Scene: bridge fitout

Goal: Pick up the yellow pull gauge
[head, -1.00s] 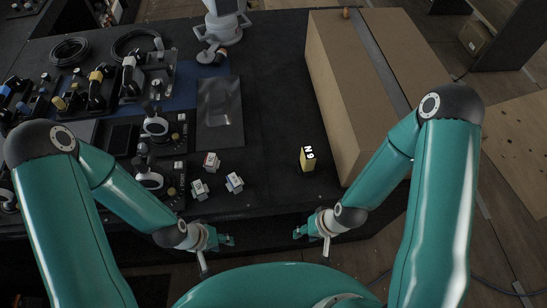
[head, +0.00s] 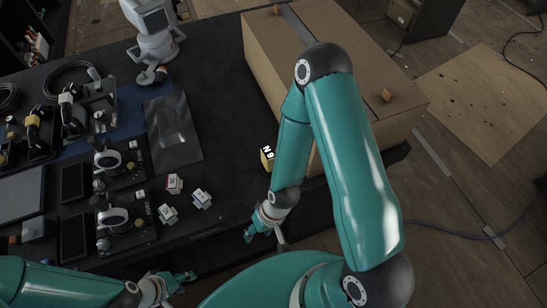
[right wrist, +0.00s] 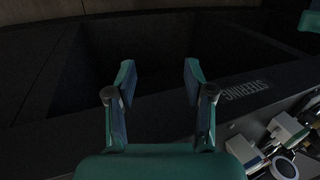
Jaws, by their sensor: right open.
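The yellow pull gauge (head: 267,157) is a small yellow block with a black-and-white marking on top. It stands on the dark console top close to the cardboard box, partly hidden by my right arm. My right gripper (head: 250,236) is below and slightly left of it in the head view, at the console's front edge. In the right wrist view its two fingers (right wrist: 158,82) are apart with nothing between them; the gauge is not seen there. My left gripper (head: 186,278) is low in the head view, away from the gauge, and small; its jaw opening is unclear.
A large cardboard box (head: 276,55) stands right of the gauge. Several small white blocks (head: 201,198) lie to the left, near lever panels (head: 115,160). A grey flat sheet (head: 172,133) lies on the console. The dark top between sheet and box is clear.

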